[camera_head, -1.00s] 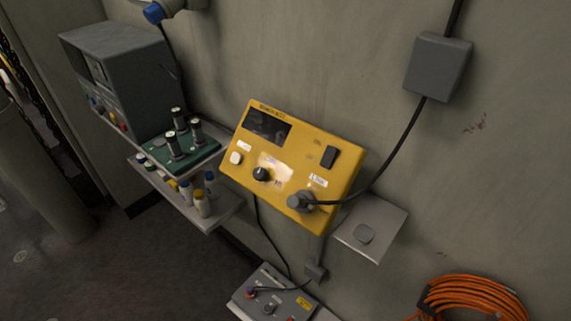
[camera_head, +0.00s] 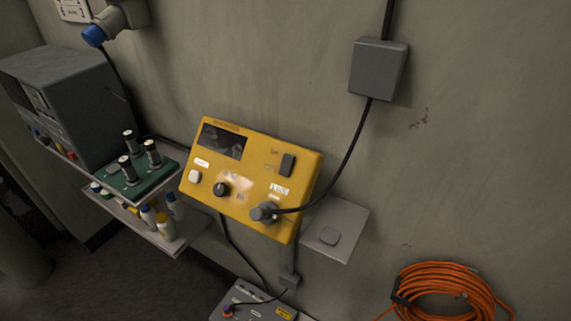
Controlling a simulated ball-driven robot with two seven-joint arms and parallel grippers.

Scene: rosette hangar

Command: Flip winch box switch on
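The yellow winch box (camera_head: 249,177) is mounted on the wall in the middle of the head view. Its front has a dark display at upper left, a white button and a black knob. A dark rocker switch (camera_head: 287,165) sits at its upper right; I cannot tell which way it is set. A grey plug (camera_head: 263,212) with a black cable is seated at the box's lower right. Neither of my grippers shows in the view.
A grey junction box (camera_head: 378,68) and an orange cable coil (camera_head: 447,268) are at right. A grey control box (camera_head: 262,303) is below.

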